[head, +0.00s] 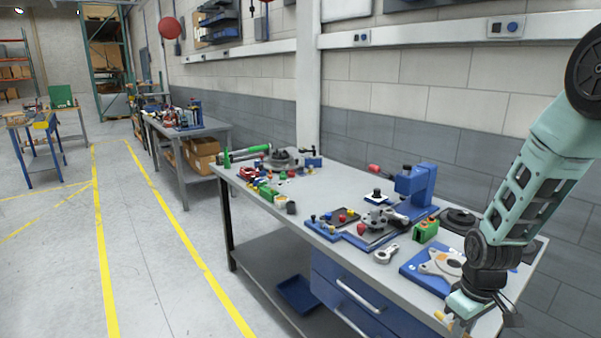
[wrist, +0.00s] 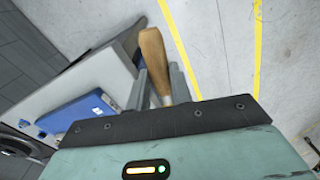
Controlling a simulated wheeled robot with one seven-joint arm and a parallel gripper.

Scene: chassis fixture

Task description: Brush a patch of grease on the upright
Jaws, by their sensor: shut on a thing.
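My gripper (head: 462,312) is low at the front right edge of the workbench in the head view. In the wrist view its two grey fingers (wrist: 160,88) are closed around a tan wooden handle (wrist: 152,48), which looks like the brush's handle. A small tan part of it shows in the head view (head: 443,317). The bristles are hidden. A blue upright (head: 420,184) stands at the back of the bench, apart from my gripper, and seems to be the task's upright. I cannot make out a grease patch on it.
The workbench (head: 335,183) holds a blue plate with a metal part (head: 440,262), a green block (head: 425,230), a loose metal link (head: 386,253) and several small parts at the left. A wall stands behind. Open floor (head: 180,270) lies left of the bench.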

